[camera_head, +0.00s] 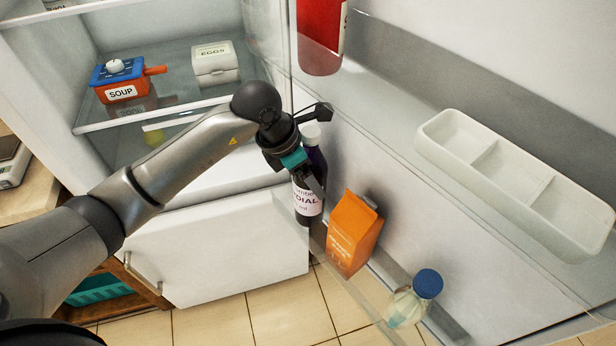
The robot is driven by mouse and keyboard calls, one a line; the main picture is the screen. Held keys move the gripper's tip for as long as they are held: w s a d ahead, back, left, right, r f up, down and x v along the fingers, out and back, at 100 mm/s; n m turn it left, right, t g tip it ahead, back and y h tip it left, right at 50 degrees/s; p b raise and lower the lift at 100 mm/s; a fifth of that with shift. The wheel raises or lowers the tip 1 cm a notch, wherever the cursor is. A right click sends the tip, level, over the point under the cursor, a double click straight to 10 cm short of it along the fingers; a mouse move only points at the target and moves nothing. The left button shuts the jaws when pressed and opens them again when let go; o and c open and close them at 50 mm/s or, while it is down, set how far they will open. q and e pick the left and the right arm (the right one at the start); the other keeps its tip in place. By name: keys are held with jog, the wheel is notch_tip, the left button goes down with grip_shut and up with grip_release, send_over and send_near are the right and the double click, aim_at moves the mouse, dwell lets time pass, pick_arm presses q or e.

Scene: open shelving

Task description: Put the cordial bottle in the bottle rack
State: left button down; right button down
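The cordial bottle (308,203) is dark with a white cap and a white label, and it looks roughly upright. My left gripper (312,150) reaches in from the left and lies over the bottle's upper part, hiding some of it. I cannot tell whether its fingers are closed on the bottle. The low clear-fronted door shelf, which looks like the bottle rack (350,293), runs along the fridge door. The bottle's base is at this shelf's left end; I cannot tell whether it rests there. My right gripper is not in view.
An orange carton (353,232) stands just right of the bottle, and a blue-lidded jar (414,298) stands farther right. A white divided tray (515,183) is higher on the door. A soup pot (124,80) and egg box (215,63) sit on a glass fridge shelf.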

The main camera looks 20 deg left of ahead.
aim_at(295, 193)
pick_arm(q)
jog(key=shift+f, duration=0.75)
grip_release()
jog(key=shift+f, duration=0.2)
jog(key=shift+p+v, duration=0.4)
jog(key=shift+v, duration=3.5)
